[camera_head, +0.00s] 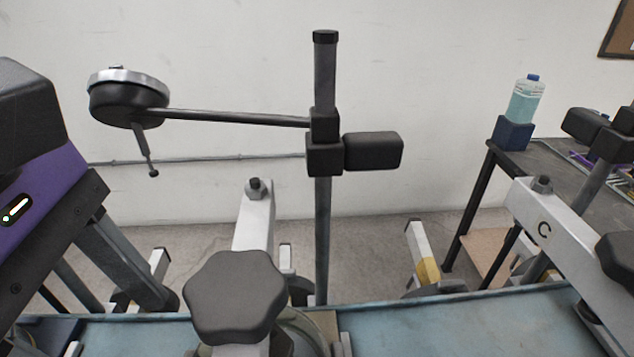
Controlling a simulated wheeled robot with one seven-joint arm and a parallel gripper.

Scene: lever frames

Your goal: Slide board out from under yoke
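My gripper is not in view. A white upright frame (253,222) with a bolt on top stands in the middle, behind a dark star-shaped knob (235,297). Its lower part is hidden by the knob and cut off by the picture edge. A small tan piece, perhaps wood (325,328), shows low beside it on a pale blue surface (450,318). I cannot tell whether this piece is the board. No part is clearly recognisable as the yoke.
A dark post (323,215) rises behind the middle frame. Its black arm (235,117) reaches left to a round dark head (128,97). A purple and black body (45,185) fills the left edge. A dark table (560,165) at right holds a bottle (525,100) in a blue holder.

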